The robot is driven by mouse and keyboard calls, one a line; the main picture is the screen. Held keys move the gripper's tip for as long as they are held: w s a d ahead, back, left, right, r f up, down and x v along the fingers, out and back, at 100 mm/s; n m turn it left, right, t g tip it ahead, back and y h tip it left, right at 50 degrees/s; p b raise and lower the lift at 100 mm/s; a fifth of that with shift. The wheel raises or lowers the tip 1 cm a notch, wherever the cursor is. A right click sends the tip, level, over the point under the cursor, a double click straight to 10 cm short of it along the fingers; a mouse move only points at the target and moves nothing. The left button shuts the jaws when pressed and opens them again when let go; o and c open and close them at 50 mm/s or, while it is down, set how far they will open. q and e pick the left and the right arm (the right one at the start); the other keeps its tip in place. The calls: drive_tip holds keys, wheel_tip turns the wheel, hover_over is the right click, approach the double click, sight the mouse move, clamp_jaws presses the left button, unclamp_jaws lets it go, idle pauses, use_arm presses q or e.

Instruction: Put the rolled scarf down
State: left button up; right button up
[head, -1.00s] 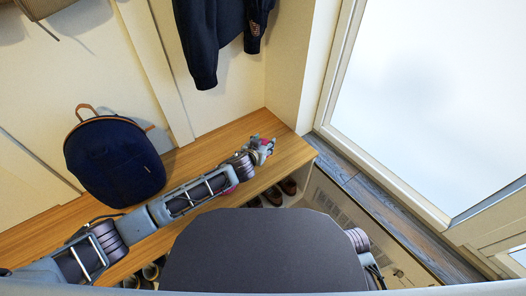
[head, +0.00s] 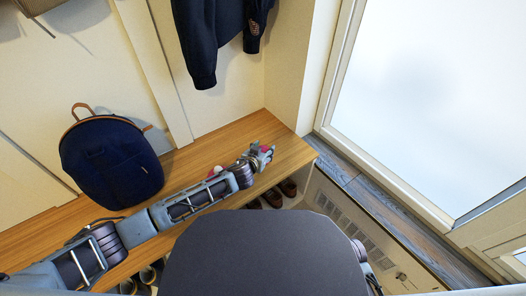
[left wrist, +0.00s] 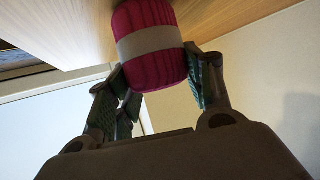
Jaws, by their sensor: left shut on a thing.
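The rolled scarf (left wrist: 148,45) is magenta with a pale band around its middle. In the left wrist view it sits between the fingers of my left gripper (left wrist: 160,88), which is shut on it. In the head view my left gripper (head: 262,158) is over the right end of the wooden bench (head: 285,150), and only a small bit of magenta shows there. The scarf is close to the bench top; I cannot tell whether it touches. My right gripper is not in view.
A dark blue backpack (head: 112,160) stands on the bench at the left. A dark jacket (head: 205,45) hangs above. Brown shoes (head: 273,197) are in the cubbies below.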

use_arm(q)
drive_tip(key=o, duration=1.1)
drive_tip(key=shift+c, duration=0.2)
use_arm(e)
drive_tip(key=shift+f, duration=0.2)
use_arm(q)
drive_tip(key=shift+r, duration=0.1)
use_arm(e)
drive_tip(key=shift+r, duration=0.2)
use_arm(q)
drive_tip(key=p+v, duration=0.4)
drive_tip(key=v, duration=0.8)
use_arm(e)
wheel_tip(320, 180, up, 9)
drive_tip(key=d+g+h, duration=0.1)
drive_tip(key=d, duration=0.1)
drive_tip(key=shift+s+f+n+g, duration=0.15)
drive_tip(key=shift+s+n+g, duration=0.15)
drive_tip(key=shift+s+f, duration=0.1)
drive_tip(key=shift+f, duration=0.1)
